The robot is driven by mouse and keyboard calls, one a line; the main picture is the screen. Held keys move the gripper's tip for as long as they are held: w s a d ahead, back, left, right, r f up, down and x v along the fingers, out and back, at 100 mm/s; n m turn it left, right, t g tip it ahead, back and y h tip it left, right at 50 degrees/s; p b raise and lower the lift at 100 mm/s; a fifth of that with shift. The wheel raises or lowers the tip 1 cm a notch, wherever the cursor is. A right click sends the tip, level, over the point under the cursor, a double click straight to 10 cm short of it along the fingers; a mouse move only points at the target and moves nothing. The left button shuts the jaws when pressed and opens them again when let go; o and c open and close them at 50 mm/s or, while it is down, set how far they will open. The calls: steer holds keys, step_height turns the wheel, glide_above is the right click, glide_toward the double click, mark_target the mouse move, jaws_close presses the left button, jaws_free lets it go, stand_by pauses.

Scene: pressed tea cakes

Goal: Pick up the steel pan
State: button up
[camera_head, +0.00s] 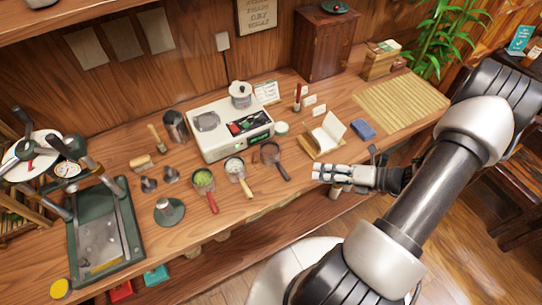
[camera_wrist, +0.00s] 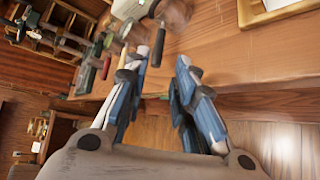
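Three small pans lie in a row on the wooden counter in the head view. The rightmost pan (camera_head: 271,151) has a dark handle and looks empty, so it best fits the steel pan. The middle pan (camera_head: 235,165) has a pale wooden handle and pale contents. The left pan (camera_head: 203,178) has a red handle and green contents. My gripper (camera_head: 318,172) is at the counter's front edge, right of the dark-handled pan and apart from it. In the wrist view my gripper (camera_wrist: 163,60) has its fingers apart with nothing held. The pans are small and blurred there.
A white machine (camera_head: 213,145) with a lidded pot (camera_head: 240,95) on it stands behind the pans. A green press (camera_head: 130,235) stands left.

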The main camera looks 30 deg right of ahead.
mark_target(277, 164)
steer(key=b+x, duration=0.3)
steer(key=x, duration=1)
steer(key=shift+w+a+f, duration=0.1)
steer(key=shift+w+a, duration=0.05)
steer(key=shift+a, duration=0.05)
steer(key=shift+c, duration=0.6)
jaws_close()
